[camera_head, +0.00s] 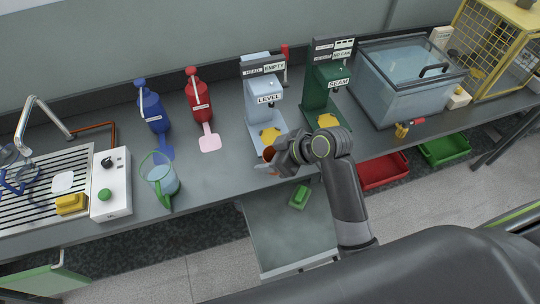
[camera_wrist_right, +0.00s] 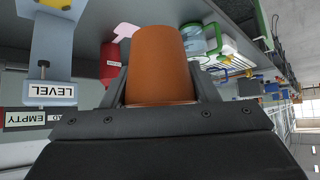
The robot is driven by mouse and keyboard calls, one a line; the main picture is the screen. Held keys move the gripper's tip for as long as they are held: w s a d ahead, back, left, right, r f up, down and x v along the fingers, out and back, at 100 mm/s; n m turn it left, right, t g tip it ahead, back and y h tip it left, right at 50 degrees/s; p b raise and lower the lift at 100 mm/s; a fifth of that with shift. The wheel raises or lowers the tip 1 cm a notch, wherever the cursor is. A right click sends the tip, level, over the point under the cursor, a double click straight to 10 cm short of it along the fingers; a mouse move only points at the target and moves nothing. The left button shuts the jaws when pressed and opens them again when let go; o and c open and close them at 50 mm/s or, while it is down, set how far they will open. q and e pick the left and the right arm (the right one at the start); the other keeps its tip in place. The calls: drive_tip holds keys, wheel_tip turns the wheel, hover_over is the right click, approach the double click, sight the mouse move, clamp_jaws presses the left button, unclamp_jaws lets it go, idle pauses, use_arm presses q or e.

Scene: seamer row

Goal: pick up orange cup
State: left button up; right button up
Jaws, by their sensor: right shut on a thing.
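The orange cup (camera_wrist_right: 160,65) fills the middle of the right wrist view, between the two fingers of my right gripper (camera_wrist_right: 162,92). The gripper is shut on it. In the head view my right gripper (camera_head: 275,160) is at the front edge of the counter, before the light blue LEVEL machine. Only a small part of the orange cup (camera_head: 269,153) shows there, as the gripper covers the rest. My left gripper is in neither view.
The LEVEL machine (camera_head: 258,95) and the green SEAM machine (camera_head: 321,85) stand behind the gripper. A clear jug (camera_head: 160,178) with a green handle stands left on the counter (camera_head: 215,180). A glass tank (camera_head: 400,95) is at right. Red (camera_head: 383,172) and green bins (camera_head: 445,150) sit below.

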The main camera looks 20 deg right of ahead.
sight(270, 152)
drive_tip(key=shift+r+p, duration=1.75)
drive_tip(key=shift+r, duration=0.3)
